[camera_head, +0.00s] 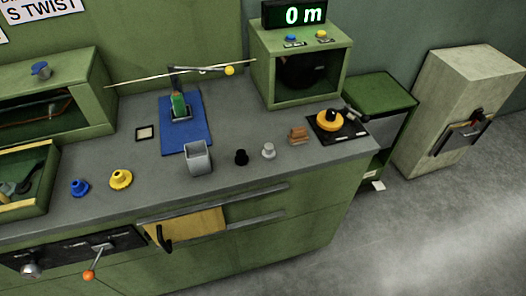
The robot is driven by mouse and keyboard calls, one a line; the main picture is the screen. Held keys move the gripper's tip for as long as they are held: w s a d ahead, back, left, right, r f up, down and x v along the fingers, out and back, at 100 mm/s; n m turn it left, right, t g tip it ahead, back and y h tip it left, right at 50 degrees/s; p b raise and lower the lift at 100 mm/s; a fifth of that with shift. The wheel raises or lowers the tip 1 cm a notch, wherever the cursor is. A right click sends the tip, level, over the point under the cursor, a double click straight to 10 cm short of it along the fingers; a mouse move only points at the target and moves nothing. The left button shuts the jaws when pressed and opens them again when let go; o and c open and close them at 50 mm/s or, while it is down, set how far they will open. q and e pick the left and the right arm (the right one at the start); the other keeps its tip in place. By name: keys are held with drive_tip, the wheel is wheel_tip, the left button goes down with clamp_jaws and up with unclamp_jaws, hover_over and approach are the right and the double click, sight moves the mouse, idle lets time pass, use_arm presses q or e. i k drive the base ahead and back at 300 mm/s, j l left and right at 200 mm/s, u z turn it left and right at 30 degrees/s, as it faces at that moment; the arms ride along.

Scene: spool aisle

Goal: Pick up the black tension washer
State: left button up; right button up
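A small black piece (241,157), by its colour the black tension washer, stands on the grey worktop (225,200) near the front edge. It sits between a square grey cup (198,158) on its left and a pale grey piece of similar shape (268,151) on its right, apart from both. A blue piece (79,187) and a larger yellow piece (121,179) stand farther left. Neither of my grippers is in view.
A blue mat (171,138) with a green spool (179,105) and thin rod lies behind the cup. A brown block (298,136) and a black plate (350,132) bearing a yellow-black knob are at right. A green open-fronted box (262,75) stands behind. The worktop before the black piece is clear.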

sight(241, 159)
drive_tip(key=l+u, duration=0.2)
drive_tip(key=u, duration=0.4)
drive_tip(key=l+u, duration=0.45)
drive_tip(key=l, duration=0.45)
drive_tip(key=k+l, duration=0.1)
drive_tip(key=l, duration=0.3)
drive_tip(key=l+u, duration=0.1)
drive_tip(key=l, duration=0.3)
drive_tip(key=k+l, duration=0.15)
drive_tip(key=l, duration=0.25)
